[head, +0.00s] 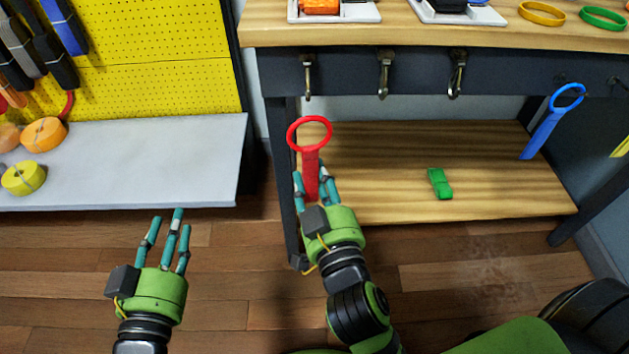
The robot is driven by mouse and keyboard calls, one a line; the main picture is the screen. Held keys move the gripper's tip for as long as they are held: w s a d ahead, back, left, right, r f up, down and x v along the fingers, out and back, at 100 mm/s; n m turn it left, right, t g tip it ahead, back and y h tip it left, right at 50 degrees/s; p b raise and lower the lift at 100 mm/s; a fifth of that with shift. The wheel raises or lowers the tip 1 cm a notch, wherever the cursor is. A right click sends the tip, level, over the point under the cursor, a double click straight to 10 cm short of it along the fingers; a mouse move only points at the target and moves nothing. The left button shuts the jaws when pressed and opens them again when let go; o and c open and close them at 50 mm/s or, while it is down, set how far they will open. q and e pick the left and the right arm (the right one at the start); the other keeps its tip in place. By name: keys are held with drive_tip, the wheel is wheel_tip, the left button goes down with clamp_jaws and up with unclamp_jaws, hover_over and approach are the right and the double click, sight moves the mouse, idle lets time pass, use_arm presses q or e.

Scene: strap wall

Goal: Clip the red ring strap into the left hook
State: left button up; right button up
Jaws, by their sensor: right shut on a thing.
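The red ring strap (310,155) stands upright with its ring at the top. My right gripper (312,190) is shut on the lower part of its red band. The left hook (308,75) hangs from the dark front rail of the bench, above the ring in the picture and apart from it. The middle hook (384,75) and the right hook (457,74) hang farther right on the same rail. My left gripper (165,230) is open and empty in front of the grey shelf, its fingers pointing up.
A blue ring strap (553,122) hangs at the right. A green piece (439,183) lies on the lower wooden shelf (390,200). Tape rolls (44,134) sit on the grey shelf (170,160) at left. Trays (335,12) and rings (541,13) lie on the bench top.

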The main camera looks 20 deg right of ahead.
drive_tip(key=shift+w+d, duration=0.1)
drive_tip(key=shift+w, duration=0.3)
drive_tip(key=shift+w+d, duration=0.1)
drive_tip(key=shift+w, duration=0.35)
drive_tip(key=shift+w+d+p, duration=0.15)
drive_tip(key=shift+w+p, duration=0.25)
drive_tip(key=shift+w, duration=0.05)
use_arm(q)
drive_tip(key=shift+s+a+f+g+y, duration=1.5)
drive_tip(key=shift+f+g, duration=1.2)
drive_tip(key=shift+f, duration=1.95)
drive_tip(key=w+d+r+t+h, duration=0.1)
drive_tip(key=r+t+h, duration=0.1)
drive_tip(key=r, duration=0.4)
drive_tip(key=w+d+r+t+h+b, duration=0.1)
drive_tip(key=w+d+r+t, duration=0.1)
drive_tip(key=r+t, duration=0.2)
drive_tip(key=shift+d+r+t+h, duration=0.3)
drive_tip(key=shift+r+h, duration=0.1)
drive_tip(key=shift+r, duration=0.45)
use_arm(e)
drive_tip(key=w+d+f, duration=0.2)
drive_tip(key=w+f, duration=0.1)
drive_tip(key=w, duration=0.4)
use_arm(q)
drive_tip(key=shift+r, duration=0.1)
